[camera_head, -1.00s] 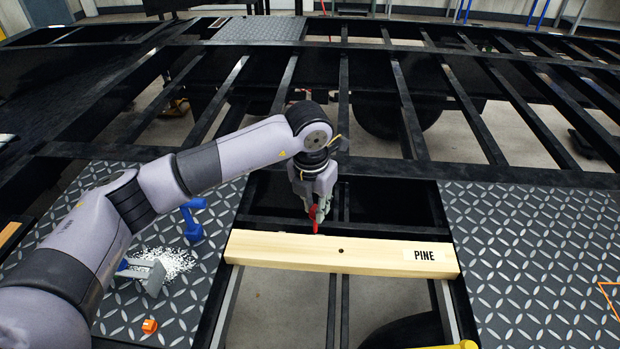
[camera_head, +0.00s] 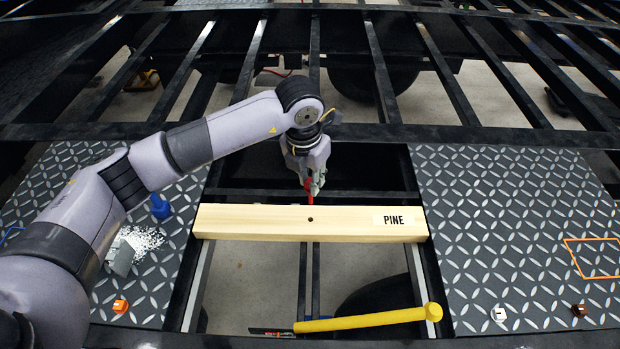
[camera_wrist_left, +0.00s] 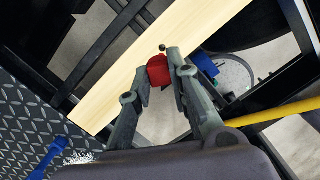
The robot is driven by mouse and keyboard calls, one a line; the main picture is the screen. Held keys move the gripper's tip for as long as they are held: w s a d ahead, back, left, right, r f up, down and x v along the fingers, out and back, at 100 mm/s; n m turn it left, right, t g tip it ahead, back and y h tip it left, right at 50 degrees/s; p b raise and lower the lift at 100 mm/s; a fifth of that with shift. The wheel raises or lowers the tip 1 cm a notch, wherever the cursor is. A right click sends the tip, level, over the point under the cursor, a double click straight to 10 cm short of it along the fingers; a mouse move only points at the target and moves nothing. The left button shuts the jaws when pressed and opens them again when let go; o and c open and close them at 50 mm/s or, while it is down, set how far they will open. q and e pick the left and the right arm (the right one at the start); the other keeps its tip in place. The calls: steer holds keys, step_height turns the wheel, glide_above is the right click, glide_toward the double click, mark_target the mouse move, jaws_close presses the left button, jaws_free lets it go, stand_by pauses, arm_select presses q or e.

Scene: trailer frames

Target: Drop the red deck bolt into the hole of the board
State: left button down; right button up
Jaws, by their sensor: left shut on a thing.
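The red deck bolt (camera_head: 309,189) is held upright or nearly so in my left gripper (camera_head: 313,181), just behind the far edge of the pale pine board (camera_head: 260,222). The hole (camera_head: 311,220) is a small dark spot in the board's top, almost straight in front of the bolt in the head view. In the left wrist view, the fingers are shut on the red bolt head (camera_wrist_left: 158,71), with the dark hole (camera_wrist_left: 163,47) close beyond it. The bolt's lower end is hidden in that view. My right gripper is not in view.
Diamond-plate panels lie left (camera_head: 75,165) and right (camera_head: 500,210) of the open bay. A yellow bar (camera_head: 370,319) is at the front. A blue tool (camera_head: 160,207) and white granules (camera_head: 143,240) are on the left panel. Black frame beams surround the board.

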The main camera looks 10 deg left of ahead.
arm_select(q)
steer(key=b, duration=0.4)
glide_toward(310, 213)
steer(key=shift+s+d+r, duration=0.3)
steer(key=shift+d+r, duration=0.1)
steer(key=shift+d, duration=0.05)
steer(key=shift+b, duration=0.45)
stand_by(0.4)
steer(key=shift+b, duration=0.55)
stand_by(0.9)
steer(key=shift+f+b, duration=3.25)
steer(key=shift+f, duration=0.45)
steer(key=c, duration=1.4)
jaws_free()
steer(key=shift+r, duration=0.1)
